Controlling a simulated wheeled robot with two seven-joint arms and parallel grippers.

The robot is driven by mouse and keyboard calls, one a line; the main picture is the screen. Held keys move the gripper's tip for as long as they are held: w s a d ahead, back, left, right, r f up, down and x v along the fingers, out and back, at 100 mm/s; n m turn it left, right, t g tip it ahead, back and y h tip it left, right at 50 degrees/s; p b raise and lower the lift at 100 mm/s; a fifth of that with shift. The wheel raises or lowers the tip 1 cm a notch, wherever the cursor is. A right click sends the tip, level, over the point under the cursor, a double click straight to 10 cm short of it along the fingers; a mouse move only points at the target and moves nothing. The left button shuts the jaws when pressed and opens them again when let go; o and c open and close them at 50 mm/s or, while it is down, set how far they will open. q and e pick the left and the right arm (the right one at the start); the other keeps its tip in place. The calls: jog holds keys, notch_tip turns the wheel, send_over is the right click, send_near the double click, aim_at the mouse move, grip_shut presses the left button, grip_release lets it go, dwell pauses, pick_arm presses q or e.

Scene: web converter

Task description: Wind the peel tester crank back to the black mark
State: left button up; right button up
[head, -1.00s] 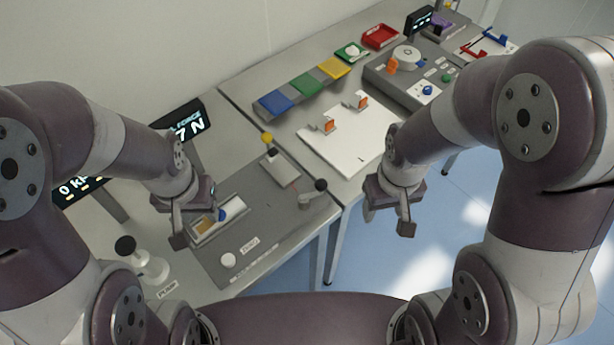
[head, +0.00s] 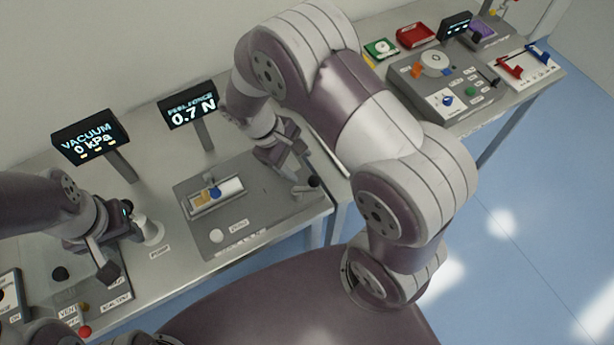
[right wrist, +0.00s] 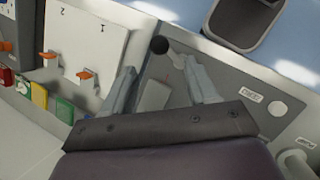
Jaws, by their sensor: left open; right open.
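My right gripper (head: 285,158) is open above that end, just behind the crank. In the right wrist view, the crank's black knob (right wrist: 159,45) shows beyond and between the open fingertips (right wrist: 163,72), with nothing gripped. I cannot make out the black mark. My left gripper (head: 112,245) is open and empty at the left, by the pump.
The peel force display (head: 188,105) reads 0.7 N and the vacuum display (head: 91,137) reads 0 kPa. A white pump knob (head: 147,231) stands near my left gripper. A white board with orange clips (right wrist: 80,55) lies beside the tester. A grey console (head: 450,90) stands farther right.

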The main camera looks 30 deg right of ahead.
aim_at(312, 178)
jog(key=p+x, duration=0.2)
jog(key=x, duration=0.7)
jog(key=shift+d, duration=0.2)
jog(key=shift+s+f, duration=0.1)
jog(key=shift+f, duration=0.3)
jog(key=shift+d, duration=0.1)
jog(key=c, duration=1)
jog(key=shift+c, duration=0.2)
